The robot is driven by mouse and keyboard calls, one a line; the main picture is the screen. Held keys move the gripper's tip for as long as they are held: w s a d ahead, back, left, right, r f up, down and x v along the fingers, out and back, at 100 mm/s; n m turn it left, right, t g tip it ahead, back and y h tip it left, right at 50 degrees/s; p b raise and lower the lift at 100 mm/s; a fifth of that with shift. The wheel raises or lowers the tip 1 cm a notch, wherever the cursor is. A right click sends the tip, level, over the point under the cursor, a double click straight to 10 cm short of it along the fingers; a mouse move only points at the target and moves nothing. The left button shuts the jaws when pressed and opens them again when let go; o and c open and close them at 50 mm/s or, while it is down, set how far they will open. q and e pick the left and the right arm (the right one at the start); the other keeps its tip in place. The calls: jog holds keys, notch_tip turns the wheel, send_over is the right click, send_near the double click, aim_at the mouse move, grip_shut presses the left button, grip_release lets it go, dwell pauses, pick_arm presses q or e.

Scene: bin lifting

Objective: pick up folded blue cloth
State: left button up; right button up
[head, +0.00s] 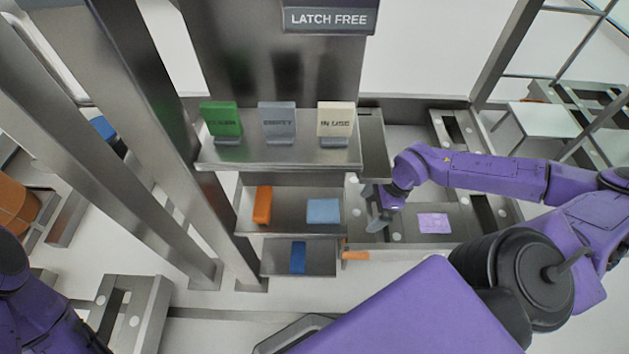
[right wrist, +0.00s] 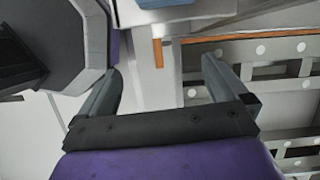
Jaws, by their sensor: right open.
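The folded blue cloth (head: 323,211) is a light blue square lying flat on the right part of the middle metal shelf (head: 284,217). A blue edge at the top of the right wrist view (right wrist: 165,3) looks like the same cloth. My right gripper (head: 375,217) is just right of that shelf, apart from the cloth. Its two fingers (right wrist: 160,90) are spread with nothing between them. On the left, only a purple part of my left arm shows; its gripper is out of view.
An orange block (head: 262,205) stands left of the cloth. A dark blue item (head: 298,257) is on the lower shelf. Green, grey and cream signs stand on the upper shelf (head: 280,158). A pink-purple square (head: 433,223) lies right of my gripper. Metal posts rise on the left.

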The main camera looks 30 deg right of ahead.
aim_at(323, 208)
jog(key=shift+m+t, duration=0.3)
jog(key=w+a+b, duration=0.1)
jog(key=a, duration=0.1)
jog(key=w+a+b, duration=0.1)
jog(key=w+a, duration=0.1)
jog(key=w+a+b, duration=0.1)
jog(key=w, duration=0.1)
jog(key=shift+a+r, duration=0.25)
jog(key=shift+a, duration=0.15)
jog(key=w+a, duration=0.1)
jog(key=a+b, duration=0.1)
jog(key=a, duration=0.1)
jog(key=shift+w, duration=0.35)
jog(key=b+x, duration=0.1)
jog(key=x, duration=0.2)
jog(key=shift+w, duration=0.15)
jog(key=shift+r, duration=0.15)
jog(key=shift+f, duration=0.2)
jog(key=c, duration=1.1)
